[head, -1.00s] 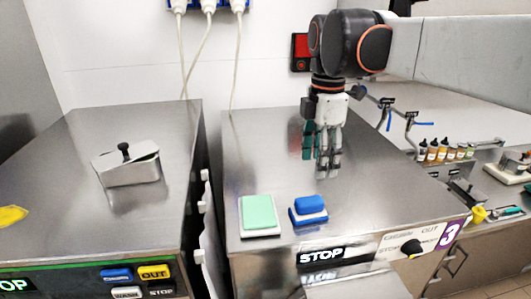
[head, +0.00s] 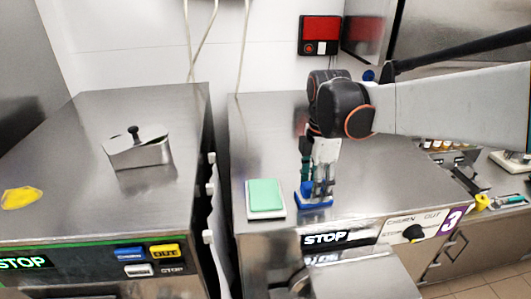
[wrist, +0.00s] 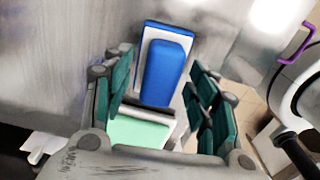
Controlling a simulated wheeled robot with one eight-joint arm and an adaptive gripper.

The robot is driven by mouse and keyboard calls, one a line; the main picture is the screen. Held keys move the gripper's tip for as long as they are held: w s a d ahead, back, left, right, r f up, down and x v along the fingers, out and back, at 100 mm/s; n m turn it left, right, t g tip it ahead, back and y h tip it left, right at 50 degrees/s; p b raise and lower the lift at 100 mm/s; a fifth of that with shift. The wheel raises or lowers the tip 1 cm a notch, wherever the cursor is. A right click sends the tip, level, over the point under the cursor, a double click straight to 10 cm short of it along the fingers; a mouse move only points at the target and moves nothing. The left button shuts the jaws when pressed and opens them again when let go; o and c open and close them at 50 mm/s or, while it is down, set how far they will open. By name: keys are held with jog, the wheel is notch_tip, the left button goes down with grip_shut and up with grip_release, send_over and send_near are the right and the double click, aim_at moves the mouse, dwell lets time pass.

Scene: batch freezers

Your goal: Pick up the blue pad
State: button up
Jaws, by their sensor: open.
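In the wrist view the blue pad (wrist: 166,72) lies ahead, between and beyond the green finger pads. My gripper (head: 318,182) points down over the blue pad and partly hides it in the head view. My gripper also shows in the wrist view (wrist: 165,108), its two sides wide apart with nothing held. Whether the fingers touch the pad cannot be told.
A mint green pad (head: 265,195) on a white base lies just left of the blue pad. A lidded steel box (head: 138,150) and a yellow piece (head: 21,197) lie on the left machine. The right machine's rear top is clear.

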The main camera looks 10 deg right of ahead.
jog(key=shift+f, duration=0.2)
jog(key=c, duration=1.2)
jog(key=shift+o, duration=0.2)
jog(key=shift+r, duration=0.2)
notch_tip(320, 180, up, 20)
jog(key=b, duration=0.1)
jog(key=shift+s+f, duration=0.15)
